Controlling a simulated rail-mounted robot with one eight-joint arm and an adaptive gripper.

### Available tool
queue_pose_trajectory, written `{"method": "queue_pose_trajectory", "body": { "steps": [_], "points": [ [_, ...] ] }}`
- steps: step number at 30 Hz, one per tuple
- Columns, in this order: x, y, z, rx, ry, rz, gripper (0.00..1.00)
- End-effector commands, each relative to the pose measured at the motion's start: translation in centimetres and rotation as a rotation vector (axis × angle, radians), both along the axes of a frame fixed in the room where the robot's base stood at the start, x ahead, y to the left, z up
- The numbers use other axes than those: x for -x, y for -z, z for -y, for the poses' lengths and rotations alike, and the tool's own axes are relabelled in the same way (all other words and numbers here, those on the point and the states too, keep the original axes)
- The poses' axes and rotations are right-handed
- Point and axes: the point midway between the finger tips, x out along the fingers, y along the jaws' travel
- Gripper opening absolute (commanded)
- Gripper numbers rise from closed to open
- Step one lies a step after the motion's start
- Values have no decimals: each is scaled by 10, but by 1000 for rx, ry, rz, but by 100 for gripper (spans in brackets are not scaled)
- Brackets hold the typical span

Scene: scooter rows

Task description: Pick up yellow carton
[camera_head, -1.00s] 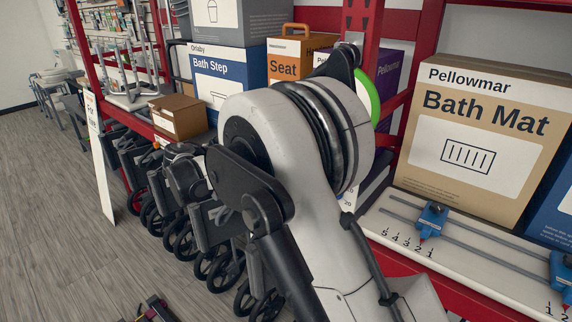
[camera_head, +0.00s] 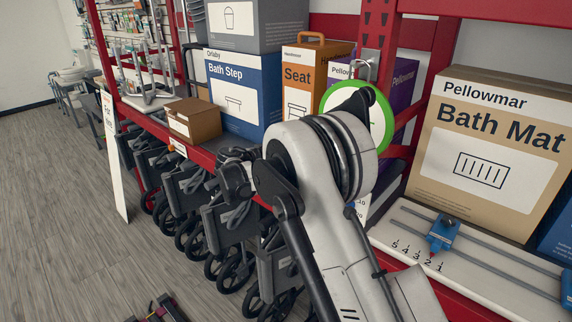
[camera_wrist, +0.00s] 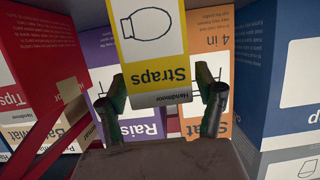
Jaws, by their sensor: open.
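The yellow carton (camera_wrist: 152,72), marked "Straps", shows upside down at the top middle of the wrist view, with a white picture panel and a pale end edge. My gripper (camera_wrist: 161,82) is open, with one dark finger on each side of the carton's lower part. Whether either finger touches it I cannot tell. In the head view I cannot make out the yellow carton, and my arm hides my gripper.
In the wrist view, a purple box (camera_wrist: 112,112) and an orange box (camera_wrist: 224,70) stand behind the carton. A red box (camera_wrist: 35,60) is left, a blue box (camera_wrist: 268,75) right. In the head view, the Bath Mat box (camera_head: 490,155) is on the right.

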Motion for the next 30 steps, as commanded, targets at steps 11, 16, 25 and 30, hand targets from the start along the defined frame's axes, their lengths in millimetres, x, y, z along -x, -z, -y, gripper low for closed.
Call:
{"method": "queue_pose_trajectory", "body": {
  "steps": [11, 16, 25, 30],
  "points": [
    [-16, 6, 13, 0, 0, 0, 67],
    [-16, 6, 13, 0, 0, 0, 47],
    [-16, 6, 13, 0, 0, 0, 11],
    [-16, 6, 13, 0, 0, 0, 11]
  ]
}}
